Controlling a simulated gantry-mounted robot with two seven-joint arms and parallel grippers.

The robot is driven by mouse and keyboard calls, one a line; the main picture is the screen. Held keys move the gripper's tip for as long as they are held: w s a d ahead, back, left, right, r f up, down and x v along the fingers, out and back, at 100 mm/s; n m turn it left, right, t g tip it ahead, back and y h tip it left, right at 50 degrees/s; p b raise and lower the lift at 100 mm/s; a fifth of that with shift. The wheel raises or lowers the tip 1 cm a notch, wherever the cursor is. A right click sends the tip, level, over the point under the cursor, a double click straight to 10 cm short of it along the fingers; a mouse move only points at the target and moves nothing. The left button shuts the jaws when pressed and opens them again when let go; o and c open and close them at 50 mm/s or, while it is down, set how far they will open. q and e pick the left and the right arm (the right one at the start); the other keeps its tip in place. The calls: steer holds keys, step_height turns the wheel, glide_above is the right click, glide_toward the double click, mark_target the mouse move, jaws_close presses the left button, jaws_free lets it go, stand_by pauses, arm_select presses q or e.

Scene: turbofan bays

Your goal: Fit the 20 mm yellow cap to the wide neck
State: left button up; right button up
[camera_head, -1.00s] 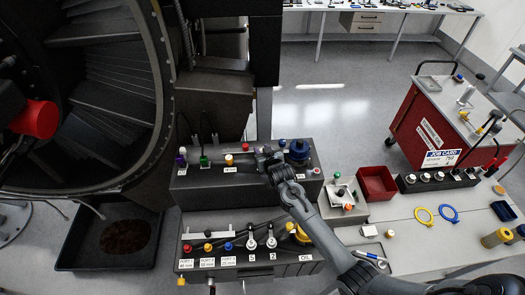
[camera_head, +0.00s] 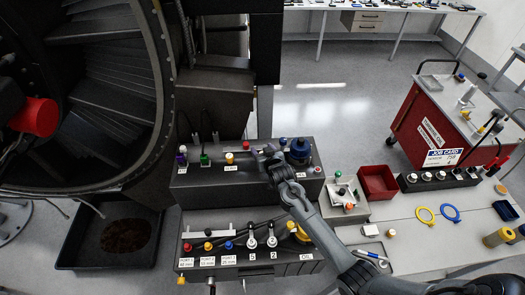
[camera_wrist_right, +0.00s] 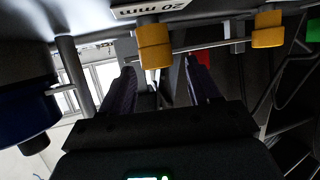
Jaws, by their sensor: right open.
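A yellow cap (camera_head: 229,158) stands on the upper dark box, with a small white label in front of it. My right gripper (camera_head: 260,154) is just right of it at the same box, apart from it. In the right wrist view, my open right gripper (camera_wrist_right: 162,85) has its two dark fingers spread on either side of a yellow cap (camera_wrist_right: 155,46), which lies by a label reading 20 mm. I cannot tell whether the fingers touch it. A second yellow cap (camera_wrist_right: 268,30) shows to the right. My left gripper is not in view. I cannot make out the wide neck.
A blue round fitting (camera_head: 299,150) stands close to the right of my gripper. Purple (camera_head: 181,159) and green (camera_head: 204,160) fittings stand left. The lower panel (camera_head: 253,270) holds several coloured caps. A red bin (camera_head: 377,183) stands right.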

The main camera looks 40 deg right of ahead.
steer(key=shift+s+f, duration=0.25)
steer(key=shift+s, duration=0.25)
steer(key=b+v, duration=0.2)
steer(key=v, duration=0.6)
steer(key=shift+a+r, duration=0.15)
steer(key=shift+r, duration=0.1)
steer(key=shift+v, duration=0.95)
